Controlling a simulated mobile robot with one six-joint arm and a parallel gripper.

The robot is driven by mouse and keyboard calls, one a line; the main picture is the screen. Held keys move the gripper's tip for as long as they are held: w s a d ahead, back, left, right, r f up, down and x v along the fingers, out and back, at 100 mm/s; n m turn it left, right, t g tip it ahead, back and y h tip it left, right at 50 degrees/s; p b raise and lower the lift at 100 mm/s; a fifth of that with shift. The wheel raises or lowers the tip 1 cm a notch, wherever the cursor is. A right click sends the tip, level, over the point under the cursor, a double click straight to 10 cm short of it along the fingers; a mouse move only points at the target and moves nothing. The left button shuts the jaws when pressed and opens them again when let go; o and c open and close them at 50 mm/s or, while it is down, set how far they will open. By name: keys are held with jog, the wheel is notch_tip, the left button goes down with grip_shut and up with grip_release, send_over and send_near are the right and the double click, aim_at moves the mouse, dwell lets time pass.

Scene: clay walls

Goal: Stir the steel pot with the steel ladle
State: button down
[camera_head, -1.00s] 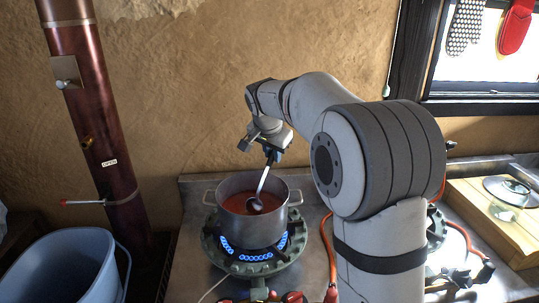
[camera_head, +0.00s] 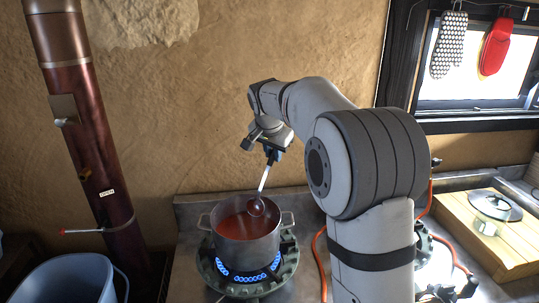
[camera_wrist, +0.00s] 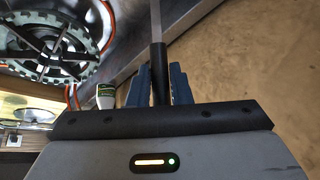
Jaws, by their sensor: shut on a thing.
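The steel pot (camera_head: 246,252) stands upright on a lit burner in the head view, with red soup (camera_head: 240,226) inside. My gripper (camera_head: 272,154) is above and slightly right of the pot, shut on the black handle of the steel ladle (camera_head: 264,180). The ladle slants down to the left, and its bowl shows over the far right part of the pot opening. I cannot tell whether the bowl touches the soup. In the wrist view, my gripper's blue fingers (camera_wrist: 159,80) flank the black handle (camera_wrist: 158,62); the ladle's bowl is out of that view.
The burner (camera_head: 220,285) has blue flames. A blue bucket (camera_head: 60,285) is lower left, beside a dark red stovepipe (camera_head: 90,150). Mitts hang at the window.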

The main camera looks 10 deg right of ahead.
jog(key=shift+w+d+r+p, duration=0.2)
jog(key=shift+r+p, duration=0.2)
jog(key=shift+r, duration=0.2)
jog(key=shift+w+d+r+p, duration=0.1)
jog(key=shift+d+r+p, duration=0.15)
jog(key=shift+r+p, duration=0.25)
jog(key=shift+w+d+r+p, duration=0.1)
jog(key=shift+d+r+p, duration=0.2)
jog(key=shift+r, duration=0.35)
jog(key=shift+a, duration=0.15)
jog(key=shift+r+p, duration=2)
jog(key=shift+r, duration=0.55)
